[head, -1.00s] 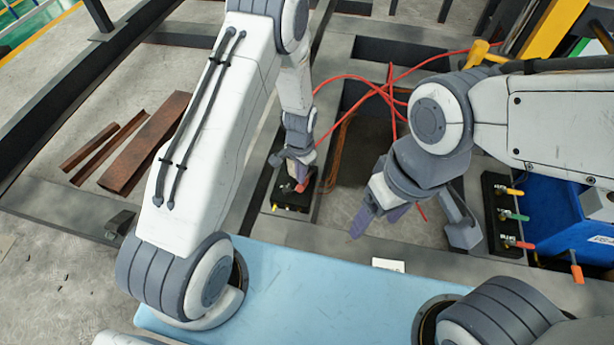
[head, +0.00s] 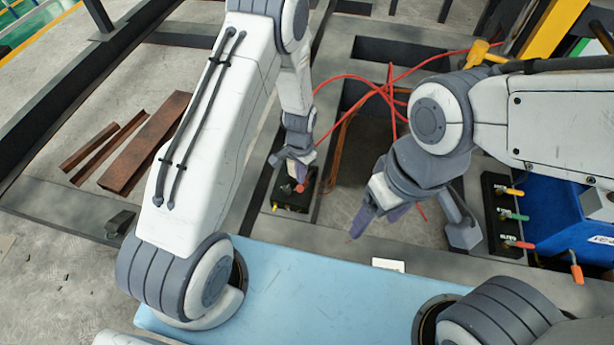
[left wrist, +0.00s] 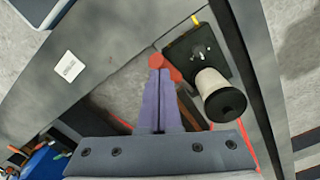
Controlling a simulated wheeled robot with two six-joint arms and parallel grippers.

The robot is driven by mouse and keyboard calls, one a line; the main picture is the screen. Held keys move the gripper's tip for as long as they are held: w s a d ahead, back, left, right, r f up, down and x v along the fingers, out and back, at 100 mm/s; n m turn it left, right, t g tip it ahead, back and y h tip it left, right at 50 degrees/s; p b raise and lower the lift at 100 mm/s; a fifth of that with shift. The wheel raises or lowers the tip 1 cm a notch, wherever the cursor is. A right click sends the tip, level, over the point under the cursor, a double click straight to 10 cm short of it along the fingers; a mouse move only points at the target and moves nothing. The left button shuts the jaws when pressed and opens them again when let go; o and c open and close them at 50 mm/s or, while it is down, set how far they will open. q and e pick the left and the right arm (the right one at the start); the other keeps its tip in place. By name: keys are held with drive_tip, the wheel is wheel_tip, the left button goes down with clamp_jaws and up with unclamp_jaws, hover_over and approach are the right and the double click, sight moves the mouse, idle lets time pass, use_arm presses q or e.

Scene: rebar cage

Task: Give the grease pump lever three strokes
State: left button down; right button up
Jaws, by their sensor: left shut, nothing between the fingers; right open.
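The grease pump (head: 292,204) is a small black box on the dark frame, left of the opening, in the head view. In the left wrist view its black top (left wrist: 193,48) carries a pale cylinder with a black cap (left wrist: 220,95). The red end of its lever (head: 300,188) shows beside the box; red also shows at my fingertips in the left wrist view (left wrist: 155,60). My left gripper (head: 296,182) is shut, purple fingers together (left wrist: 158,75), with tips at the red part; contact is unclear. My right gripper (head: 380,222) is open and empty, right of the pump.
Red hoses (head: 375,88) cross the opening behind the grippers. A black panel with coloured handles (head: 503,215) and a blue bin (head: 550,215) stand at right. Rusty steel pieces (head: 145,140) lie on the floor at left.

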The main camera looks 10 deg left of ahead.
sight(299, 186)
use_arm(q)
drive_tip(key=shift+f, duration=0.1)
drive_tip(key=shift+s+f, duration=0.45)
drive_tip(key=shift+s, duration=0.05)
drive_tip(key=shift+s+f+b, duration=0.4)
drive_tip(key=shift+s+f, duration=0.1)
drive_tip(key=shift+f, duration=0.1)
drive_tip(key=shift+s+f, duration=0.4)
drive_tip(key=shift+f, duration=0.05)
drive_tip(key=shift+b, duration=0.3)
